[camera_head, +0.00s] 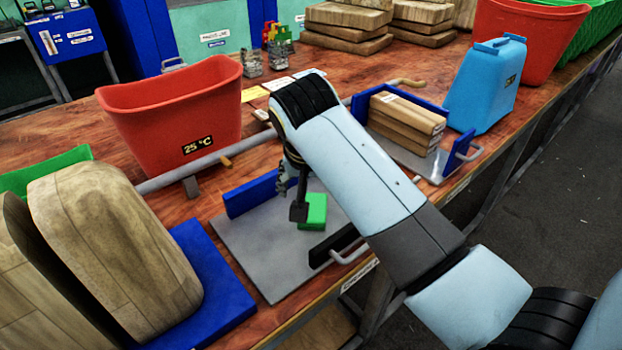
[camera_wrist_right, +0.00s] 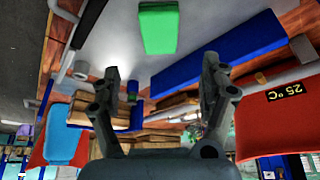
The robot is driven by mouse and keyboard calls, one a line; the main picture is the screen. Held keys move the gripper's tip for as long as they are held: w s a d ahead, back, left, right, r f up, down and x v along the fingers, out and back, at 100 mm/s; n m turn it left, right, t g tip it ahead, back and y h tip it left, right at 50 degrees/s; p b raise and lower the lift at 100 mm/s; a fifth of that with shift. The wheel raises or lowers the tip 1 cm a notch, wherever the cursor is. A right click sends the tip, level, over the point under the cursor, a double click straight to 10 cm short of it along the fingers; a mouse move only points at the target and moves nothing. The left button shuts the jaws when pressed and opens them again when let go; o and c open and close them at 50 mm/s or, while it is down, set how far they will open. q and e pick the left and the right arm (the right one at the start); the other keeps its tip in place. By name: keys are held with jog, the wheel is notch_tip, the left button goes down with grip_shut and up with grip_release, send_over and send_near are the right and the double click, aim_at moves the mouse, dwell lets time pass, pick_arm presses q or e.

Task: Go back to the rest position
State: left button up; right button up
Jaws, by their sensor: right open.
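My right gripper (camera_head: 296,200) hangs over the grey metal plate of the front press, with my right arm reaching in from the right. In the right wrist view my right gripper (camera_wrist_right: 162,75) has its two fingers wide apart with nothing between them. A green block (camera_head: 314,211) lies on the grey plate (camera_head: 252,256), close to the fingers in the head view. In the right wrist view the green block (camera_wrist_right: 158,29) is beyond the fingertips, apart from them. My left gripper is not in view.
A red bin (camera_head: 178,118) marked 25 °C stands behind the press. A second press holds wooden boards (camera_head: 402,125) beside a blue canister (camera_head: 487,85). Large wooden blocks (camera_head: 125,235) stand on a blue base (camera_head: 222,290) at left.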

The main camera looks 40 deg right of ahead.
jog(key=shift+s+r, duration=0.15)
jog(key=shift+r, duration=0.15)
jog(key=s+r+n+y, duration=0.3)
jog(key=s+n, duration=0.6)
jog(key=s, duration=1.4)
notch_tip(320, 180, down, 33)
jog(key=s+d+g+h+b, duration=0.1)
jog(key=s+d+b, duration=0.1)
jog(key=b, duration=0.5)
jog(key=s+d+f+g+b, duration=0.1)
jog(key=s+f+b, duration=0.3)
jog(key=s+f, duration=1.4)
notch_tip(320, 180, down, 2)
jog(key=shift+d+f+g, duration=0.15)
jog(key=shift+f+g, duration=0.05)
jog(key=shift+g, duration=0.1)
